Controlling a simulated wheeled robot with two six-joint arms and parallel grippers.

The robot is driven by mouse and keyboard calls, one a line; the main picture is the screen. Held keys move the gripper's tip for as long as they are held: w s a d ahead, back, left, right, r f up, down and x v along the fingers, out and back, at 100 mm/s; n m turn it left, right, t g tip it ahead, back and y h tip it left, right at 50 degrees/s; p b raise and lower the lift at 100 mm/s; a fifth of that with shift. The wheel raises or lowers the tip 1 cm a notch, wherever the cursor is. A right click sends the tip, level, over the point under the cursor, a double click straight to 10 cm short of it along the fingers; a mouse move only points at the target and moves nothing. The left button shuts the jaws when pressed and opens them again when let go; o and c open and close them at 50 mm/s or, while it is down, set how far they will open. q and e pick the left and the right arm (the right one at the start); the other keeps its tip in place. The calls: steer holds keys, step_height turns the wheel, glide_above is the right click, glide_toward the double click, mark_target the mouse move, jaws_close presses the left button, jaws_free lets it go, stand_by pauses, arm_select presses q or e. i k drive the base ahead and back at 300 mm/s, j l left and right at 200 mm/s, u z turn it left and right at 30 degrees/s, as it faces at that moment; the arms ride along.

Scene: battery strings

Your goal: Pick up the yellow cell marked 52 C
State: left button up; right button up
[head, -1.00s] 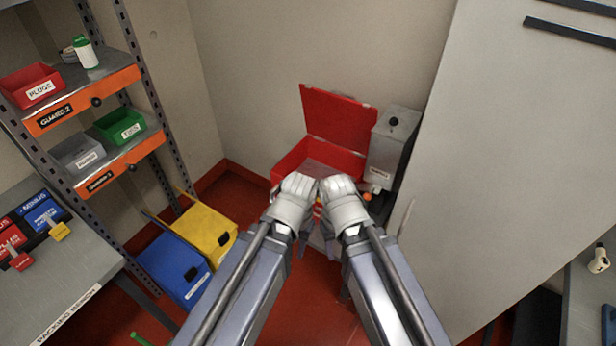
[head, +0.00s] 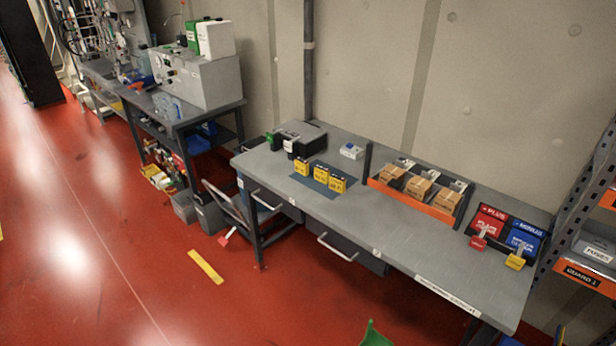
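Three small yellow cells with black parts stand on a dark mat (head: 326,191) on the grey workbench (head: 370,226): a left one (head: 302,168), a middle one (head: 320,175) and a right one (head: 337,182). The left one stands a little apart, and the other two are close together. Their markings are too small to read, so I cannot tell which is marked 52 C. Neither of my grippers is in view.
A black case (head: 300,138) stands behind the cells. An orange-fronted rack (head: 411,201) holds brown boxes. Red (head: 488,222) and blue (head: 524,239) blocks stand at the bench's right end, beside a shelf unit (head: 590,245). Red floor (head: 120,240) is largely open at left.

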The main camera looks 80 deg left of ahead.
mark_target(321, 175)
steer(key=u, duration=2.8)
steer(key=i+j+z, duration=0.2)
steer(key=i+z, duration=0.2)
steer(key=i+j+z, duration=0.8)
steer(key=k+l, duration=0.05)
